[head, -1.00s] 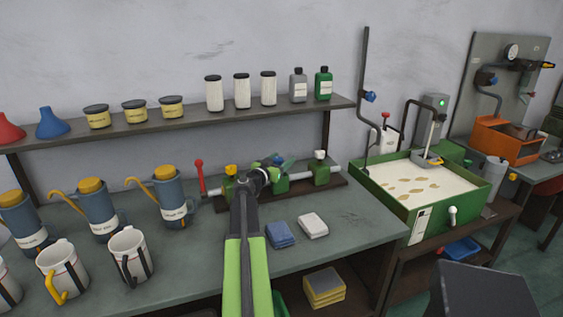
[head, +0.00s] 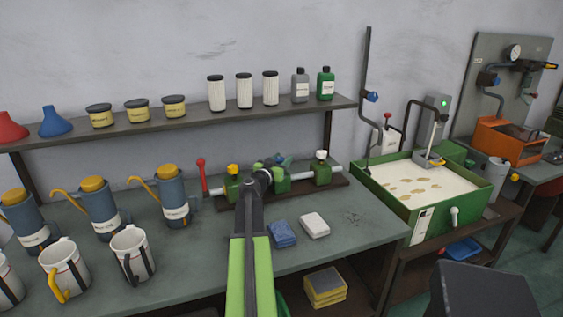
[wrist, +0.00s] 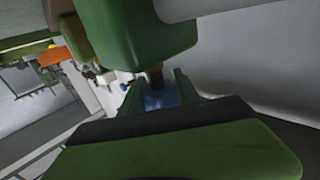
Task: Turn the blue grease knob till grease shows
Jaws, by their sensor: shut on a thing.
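The blue grease knob (wrist: 160,99) sits under a green valve block (wrist: 140,35) in the wrist view, on a short brownish stem. My gripper (wrist: 160,93) has its two green fingers on either side of the knob, shut on it. In the head view, the row of green blocks on a silver pipe (head: 300,174) stands at the back of the bench. My arm's end reaches the middle of this row and partly hides it and the knob. I cannot make out any grease.
A yellow knob (head: 232,169), a red lever (head: 201,175) and a white knob (head: 321,155) share the fixture. A blue cloth (head: 282,234) and a white cloth (head: 314,224) lie in front. Blue oil cans and white jugs stand left; a shelf (head: 180,123) runs above.

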